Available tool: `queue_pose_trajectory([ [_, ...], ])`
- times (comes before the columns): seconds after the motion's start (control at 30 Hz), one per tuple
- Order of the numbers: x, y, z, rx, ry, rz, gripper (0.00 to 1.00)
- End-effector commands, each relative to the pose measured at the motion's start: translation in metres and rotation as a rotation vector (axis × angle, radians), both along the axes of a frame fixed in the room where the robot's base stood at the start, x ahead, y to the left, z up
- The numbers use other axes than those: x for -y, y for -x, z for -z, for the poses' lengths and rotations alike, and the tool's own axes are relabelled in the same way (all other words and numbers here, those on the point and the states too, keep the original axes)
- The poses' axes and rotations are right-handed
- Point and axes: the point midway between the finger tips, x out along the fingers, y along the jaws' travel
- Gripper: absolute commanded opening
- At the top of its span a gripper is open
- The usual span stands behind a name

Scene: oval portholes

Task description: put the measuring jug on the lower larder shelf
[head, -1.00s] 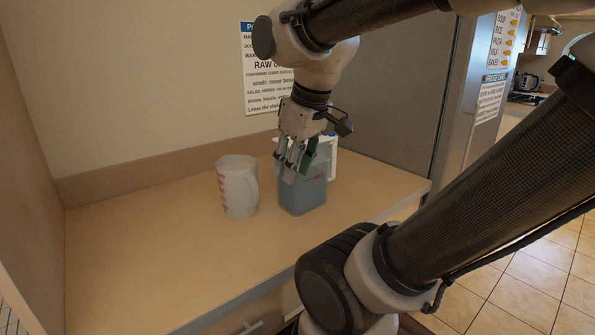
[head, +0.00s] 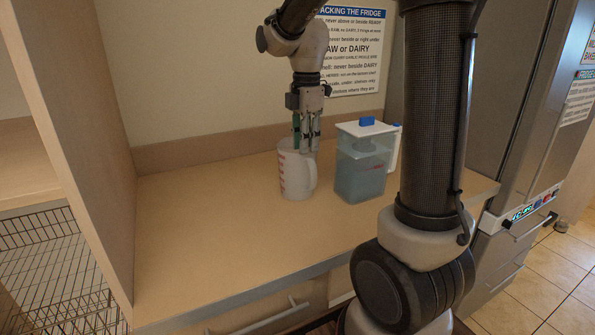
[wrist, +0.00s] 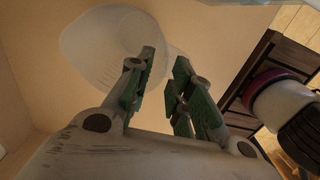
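The measuring jug (head: 292,176) is a pale, translucent jug with red marks, standing upright on the wooden counter. Its handle is on its right side. In the wrist view the jug (wrist: 95,45) is at upper left, seen from above. My gripper (head: 307,148) is at the jug's handle side, pointing down. In the wrist view its green-padded fingers (wrist: 158,72) are apart, with the jug's handle side just beyond the tips. I cannot tell whether they touch it. A wooden shelf (head: 25,185) shows at far left, behind an upright panel; I cannot tell if it is the lower larder shelf.
A blue-tinted container with a white lid (head: 362,172) stands close right of the jug. A wire basket (head: 60,275) is below the left shelf. The upright wooden panel (head: 85,150) separates shelf and counter (head: 215,245). The counter front is clear.

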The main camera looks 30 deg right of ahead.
Motion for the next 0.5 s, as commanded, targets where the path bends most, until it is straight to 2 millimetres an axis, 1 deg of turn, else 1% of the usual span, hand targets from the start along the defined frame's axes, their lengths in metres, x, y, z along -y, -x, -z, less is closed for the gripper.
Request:
queue_pose_trajectory([
  [0.27, 0.0, 0.001, 0.036, -0.004, 0.0, -0.001, 0.21],
  [0.4, 0.0, 0.001, 0.059, -0.004, 0.0, 0.0, 0.21],
  [0.5, 0.0, 0.001, 0.069, -0.001, 0.0, 0.0, 0.21],
])
